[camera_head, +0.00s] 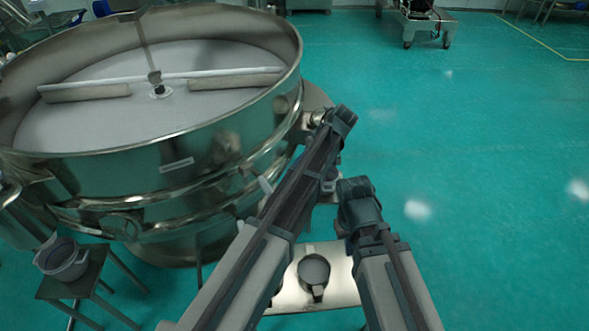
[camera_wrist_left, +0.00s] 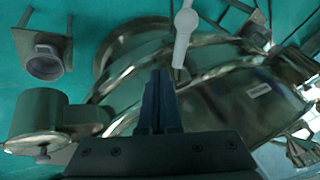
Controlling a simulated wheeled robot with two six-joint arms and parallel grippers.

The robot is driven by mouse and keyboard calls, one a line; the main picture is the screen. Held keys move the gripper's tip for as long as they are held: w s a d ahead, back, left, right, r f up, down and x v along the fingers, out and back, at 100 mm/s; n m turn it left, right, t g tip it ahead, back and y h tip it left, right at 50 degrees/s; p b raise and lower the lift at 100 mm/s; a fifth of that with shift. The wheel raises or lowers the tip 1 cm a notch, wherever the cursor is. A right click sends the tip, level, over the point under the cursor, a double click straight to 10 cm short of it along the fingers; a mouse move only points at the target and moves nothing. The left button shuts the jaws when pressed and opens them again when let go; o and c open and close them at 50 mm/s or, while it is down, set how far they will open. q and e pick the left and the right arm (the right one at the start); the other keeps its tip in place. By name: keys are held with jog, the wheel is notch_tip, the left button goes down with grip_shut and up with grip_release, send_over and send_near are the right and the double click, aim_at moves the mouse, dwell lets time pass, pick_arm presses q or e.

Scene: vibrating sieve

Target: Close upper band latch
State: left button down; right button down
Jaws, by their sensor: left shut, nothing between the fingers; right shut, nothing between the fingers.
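The round steel sieve (camera_head: 150,165) fills the left of the head view, with stacked metal bands around its side. A pale latch handle (camera_head: 266,184) shows at its right side, beside my left arm. In the left wrist view a pale latch handle (camera_wrist_left: 184,35) with a rounded end stands out from the bands (camera_wrist_left: 130,70). My left gripper (camera_wrist_left: 160,75) is shut and empty, its tips just left of and below the handle, without clear contact. In the head view my left gripper is hidden behind its arm. My right gripper (camera_head: 341,228) is shut and empty right of the sieve, partly hidden.
A steel table (camera_head: 340,275) with a round container (camera_head: 314,270) stands below my arms. A pot (camera_head: 63,260) sits on a stool (camera_head: 72,286) at lower left. A spout (camera_wrist_left: 40,115) shows in the left wrist view.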

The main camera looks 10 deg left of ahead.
aim_at(269, 189)
pick_arm(q)
jog(key=s+a+f+b, duration=0.2)
jog(key=a+f+b, duration=0.5)
jog(key=f, duration=0.1)
jog(key=shift+s, duration=0.2)
jog(key=shift+s+a, duration=0.1)
jog(key=shift+a, duration=0.05)
jog(key=shift+s+a+m+t, duration=0.25)
jog(key=shift+s+m, duration=0.25)
jog(key=shift+s+a+m+t, duration=0.25)
jog(key=shift+s+m, duration=0.2)
jog(key=shift+m, duration=0.05)
jog(key=s+a+m+t+h, duration=0.2)
jog(key=s+a+m+t, duration=0.2)
jog(key=a+m, duration=0.5)
jog(key=shift+s+a+h, duration=0.35)
jog(key=shift+a+h, duration=0.05)
jog(key=shift+a, duration=1.95)
